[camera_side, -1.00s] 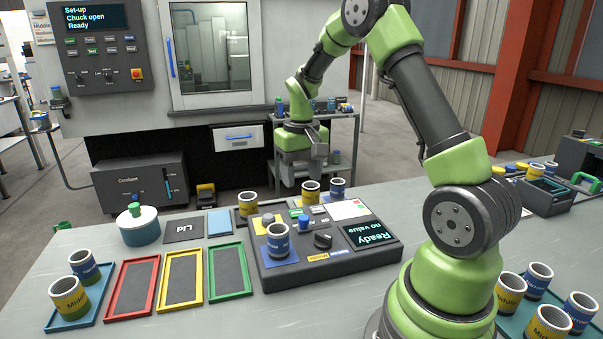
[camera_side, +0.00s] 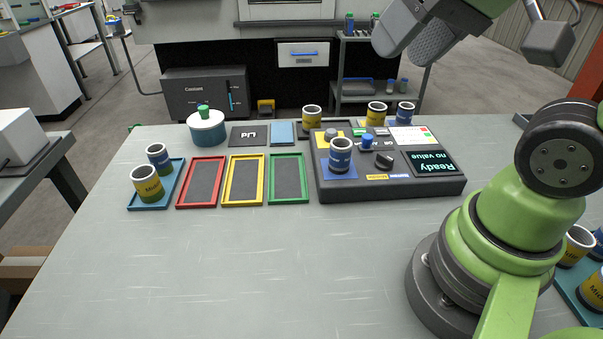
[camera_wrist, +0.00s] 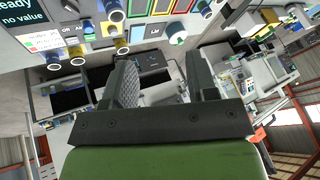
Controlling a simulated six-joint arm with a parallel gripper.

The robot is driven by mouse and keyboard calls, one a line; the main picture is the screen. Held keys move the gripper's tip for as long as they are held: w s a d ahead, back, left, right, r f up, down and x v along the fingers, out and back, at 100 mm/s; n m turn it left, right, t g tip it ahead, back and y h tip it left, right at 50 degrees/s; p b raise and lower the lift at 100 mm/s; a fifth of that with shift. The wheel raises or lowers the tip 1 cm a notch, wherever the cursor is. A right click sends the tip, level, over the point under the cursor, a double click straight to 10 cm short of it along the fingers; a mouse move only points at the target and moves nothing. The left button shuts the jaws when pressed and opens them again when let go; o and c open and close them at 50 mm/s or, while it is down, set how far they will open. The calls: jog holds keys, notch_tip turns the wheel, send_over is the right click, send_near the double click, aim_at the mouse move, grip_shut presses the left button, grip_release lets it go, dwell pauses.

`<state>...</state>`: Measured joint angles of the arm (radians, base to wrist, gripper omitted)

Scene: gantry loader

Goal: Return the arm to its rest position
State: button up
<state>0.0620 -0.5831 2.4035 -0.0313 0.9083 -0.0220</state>
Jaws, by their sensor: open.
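My gripper (camera_side: 416,38) is at the top of the side view, high above the table and the tester, partly cut off by the frame edge. In the wrist view my gripper (camera_wrist: 162,85) has its two fingers apart with nothing held between them. The tester (camera_side: 335,188), a dark box whose screen reads "Ready no value", stands on the table. A blue-banded mug (camera_side: 340,158) stands upright on its blue pad, well clear of my gripper.
Red (camera_side: 182,190), yellow (camera_side: 227,190) and green (camera_side: 272,190) trays lie left of the tester. A blue tray (camera_side: 170,198) holds two mugs. A white-lidded teal pot (camera_side: 207,132) stands behind. More mugs stand behind the tester and at right. The front of the table is clear.

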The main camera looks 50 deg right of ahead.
jog(key=s, duration=0.1)
jog(key=s+a, duration=0.1)
jog(key=shift+s+a+t+y, duration=0.2)
jog(key=shift+s+t+y, duration=0.1)
jog(key=shift+t, duration=0.1)
jog(key=shift+c, duration=0.5)
dwell(2.6)
